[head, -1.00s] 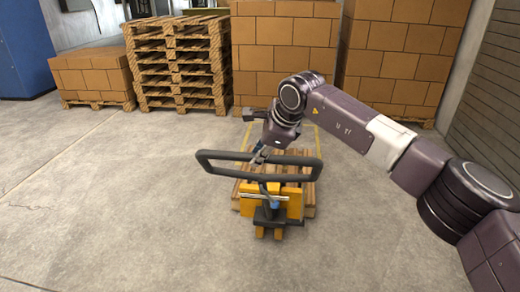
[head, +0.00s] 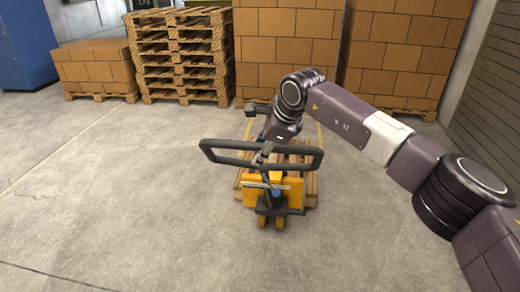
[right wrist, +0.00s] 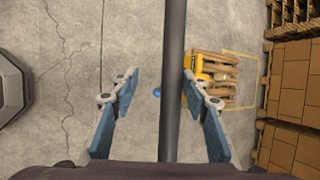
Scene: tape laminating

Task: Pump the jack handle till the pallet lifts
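The yellow pallet jack (head: 258,192) stands on the floor in the middle of the head view, with its black loop handle (head: 222,146) raised towards me. A wooden pallet (head: 311,185) sits just behind the jack body; whether it touches the floor cannot be told. My right gripper (head: 261,158) reaches down to the handle loop from behind. In the right wrist view, the dark handle bar (right wrist: 172,60) runs between the gripper's two blue fingers (right wrist: 161,76). The fingers are apart, with a gap left of the bar and the right fingertip close to it. My left gripper is out of view.
Stacked wooden pallets (head: 185,60) and brown box stacks (head: 287,50) line the back. A blue cabinet (head: 25,45) stands far left, a grey slatted wall (head: 490,85) right. The floor (head: 110,205) left and in front of the jack is clear.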

